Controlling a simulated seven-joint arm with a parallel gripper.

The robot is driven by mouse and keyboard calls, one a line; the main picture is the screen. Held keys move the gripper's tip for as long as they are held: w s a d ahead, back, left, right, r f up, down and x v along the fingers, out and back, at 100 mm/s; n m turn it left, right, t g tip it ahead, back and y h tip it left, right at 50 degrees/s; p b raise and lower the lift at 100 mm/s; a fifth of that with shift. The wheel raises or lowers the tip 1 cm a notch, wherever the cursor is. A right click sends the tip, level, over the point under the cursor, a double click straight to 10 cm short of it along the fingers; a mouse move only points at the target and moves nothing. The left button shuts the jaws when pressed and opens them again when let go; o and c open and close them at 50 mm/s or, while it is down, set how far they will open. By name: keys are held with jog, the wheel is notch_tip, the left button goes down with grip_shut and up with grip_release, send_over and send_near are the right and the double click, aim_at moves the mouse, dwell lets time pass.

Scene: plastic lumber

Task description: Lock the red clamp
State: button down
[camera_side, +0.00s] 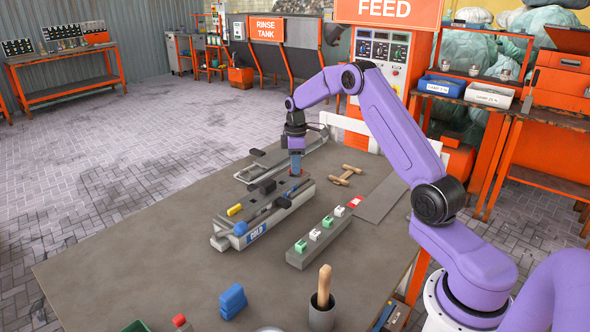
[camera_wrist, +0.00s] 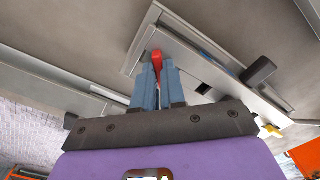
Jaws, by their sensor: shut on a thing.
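The red clamp (camera_wrist: 157,58) shows in the wrist view as a red handle at the far end of a grey metal fixture (camera_wrist: 205,75). My gripper (camera_wrist: 155,78) has its two blue-grey fingers closed around the red handle. The clamp is mostly hidden by the fingers there. I cannot tell whether the clamp is locked.
Dark-handled parts and a yellow piece (camera_side: 235,209) sit on the fixture. A similar grey frame (camera_side: 250,175) lies behind. A grey bar (camera_side: 300,255) with green and white pieces, a blue block (camera_side: 232,300) and a wooden-handled tool (camera_side: 324,285) stand in front.

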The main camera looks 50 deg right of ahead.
jog(key=m, duration=0.4)
jog(key=shift+m, duration=0.3)
jog(key=m, duration=0.4)
dwell(0.3)
jog(key=c, duration=1.1)
grip_release()
jog(key=shift+o, duration=0.2)
jog(key=shift+r, duration=3.55)
